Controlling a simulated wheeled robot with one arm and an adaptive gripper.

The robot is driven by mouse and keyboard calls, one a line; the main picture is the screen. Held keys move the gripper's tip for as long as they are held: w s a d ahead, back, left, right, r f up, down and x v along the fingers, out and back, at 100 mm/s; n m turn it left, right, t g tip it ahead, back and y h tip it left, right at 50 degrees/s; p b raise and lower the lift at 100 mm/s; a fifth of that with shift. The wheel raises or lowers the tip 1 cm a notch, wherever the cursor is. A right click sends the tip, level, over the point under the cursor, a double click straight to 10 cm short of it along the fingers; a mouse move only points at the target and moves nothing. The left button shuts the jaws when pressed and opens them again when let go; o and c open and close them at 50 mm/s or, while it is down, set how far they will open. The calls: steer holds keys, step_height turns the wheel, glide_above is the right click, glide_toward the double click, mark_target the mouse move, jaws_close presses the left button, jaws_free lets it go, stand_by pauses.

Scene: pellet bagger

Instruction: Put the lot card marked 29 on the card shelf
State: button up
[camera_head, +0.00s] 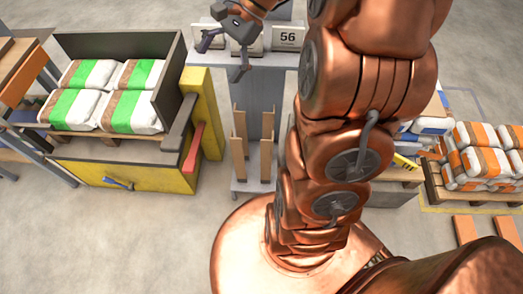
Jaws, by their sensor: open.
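A white card marked 56 (288,37) stands upright on a light grey ledge (268,62) at the top centre. Other white cards (203,31) stand to its left, partly hidden behind my gripper; their numbers cannot be read. I cannot make out a card marked 29. My gripper (221,61) is open, with its two fingers spread, and appears empty in front of the cards left of the 56. Whether its fingers touch a card cannot be told. I cannot tell whether this ledge is the card shelf.
Below the ledge is a grey stand with upright wooden slats (240,140). At left, a yellow bin (125,178) adjoins a dark-walled box (172,75) of green-striped bags (130,112). Orange-striped bags (480,160) lie on a pallet at right. My arm hides the middle right.

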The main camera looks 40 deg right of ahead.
steer(key=s+a+f+n+g+h, duration=0.1)
steer(key=s+a+n+h, duration=0.1)
steer(key=s+a+n, duration=0.3)
steer(key=s+a+f+n+g+h, duration=0.1)
steer(key=s+a+n+g+h, duration=0.1)
steer(key=s, duration=0.5)
steer(key=s+d+f+n+h, duration=0.1)
steer(key=s+n+h, duration=0.3)
steer(key=s+n, duration=0.4)
steer(key=s+f, duration=0.1)
steer(key=s, duration=0.2)
steer(key=shift+d+f, duration=0.3)
steer(key=shift+f, duration=0.1)
steer(key=shift+s, duration=0.1)
step_height(320, 180, up, 3)
steer(key=p, duration=0.3)
steer(key=shift+r, duration=0.15)
